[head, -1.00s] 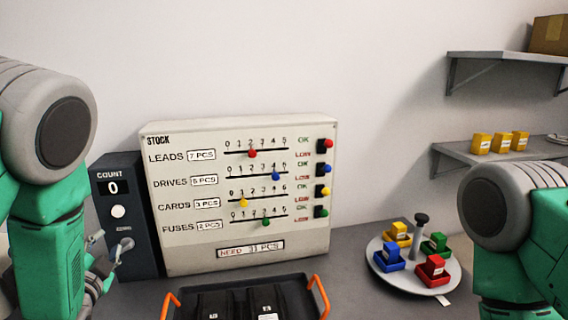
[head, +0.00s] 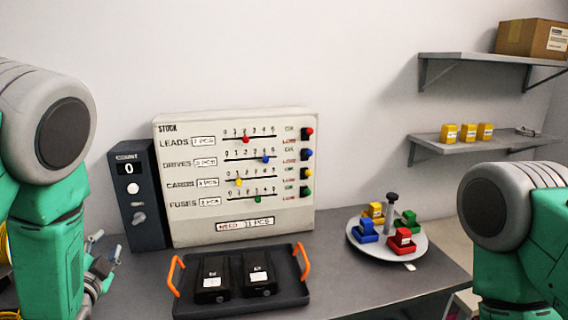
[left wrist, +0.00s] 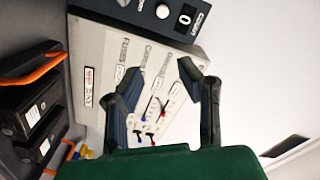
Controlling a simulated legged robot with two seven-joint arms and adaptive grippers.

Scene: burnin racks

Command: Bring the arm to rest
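My left arm (head: 48,250) comes in at the left edge of the head view. My left gripper (head: 97,250) is low beside the dark count box (head: 148,235), apart from it in the picture. In the left wrist view the left gripper (left wrist: 160,72) has its two dark fingers spread, with nothing seen between them but the stock board (left wrist: 105,65) behind. My right arm (head: 515,235) shows at the right edge of the head view; its gripper is out of view.
The stock board (head: 275,209) stands on the grey table (head: 340,285). In front is a dark tray (head: 290,303) with orange handles and two black units. A round carousel (head: 417,250) with coloured blocks is at right. Wall shelves (head: 480,146) hold yellow boxes and a carton (head: 530,38).

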